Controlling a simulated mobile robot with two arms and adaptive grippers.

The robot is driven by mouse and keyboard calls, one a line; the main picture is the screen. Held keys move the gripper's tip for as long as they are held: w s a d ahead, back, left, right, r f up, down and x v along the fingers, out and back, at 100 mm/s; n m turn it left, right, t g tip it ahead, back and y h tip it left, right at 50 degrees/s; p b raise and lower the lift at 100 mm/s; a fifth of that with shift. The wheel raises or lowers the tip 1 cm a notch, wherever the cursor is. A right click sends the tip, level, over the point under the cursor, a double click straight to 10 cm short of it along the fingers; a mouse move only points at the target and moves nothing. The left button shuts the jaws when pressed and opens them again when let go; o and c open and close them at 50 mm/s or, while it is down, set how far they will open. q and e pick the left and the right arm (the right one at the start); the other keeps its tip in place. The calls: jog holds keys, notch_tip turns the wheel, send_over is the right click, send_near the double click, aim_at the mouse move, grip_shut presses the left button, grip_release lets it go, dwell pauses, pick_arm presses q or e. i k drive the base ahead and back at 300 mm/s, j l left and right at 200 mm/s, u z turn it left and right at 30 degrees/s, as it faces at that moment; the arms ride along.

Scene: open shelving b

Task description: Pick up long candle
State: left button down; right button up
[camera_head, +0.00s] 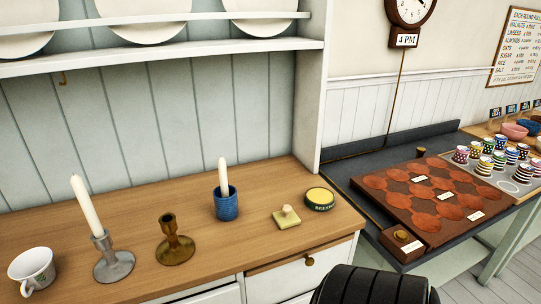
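A long white candle (87,207) stands in a grey metal candlestick (114,264) at the left of the wooden counter, leaning slightly left. A shorter-looking white candle (223,172) stands in a blue ribbed cup (227,206) near the middle; its lower part is hidden in the cup. An empty brass candlestick (175,245) stands between them. Neither of my grippers is in view.
A white mug (33,270) stands left of the grey candlestick. A small yellowish block with a knob (286,217) and a round tin (320,199) lie to the right. A plate shelf (170,58) overhangs the counter's back. A reddish-brown board (425,201) lies on the dark right-hand table.

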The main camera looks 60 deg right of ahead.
aim_at(221, 161)
jog(key=z, duration=1.6)
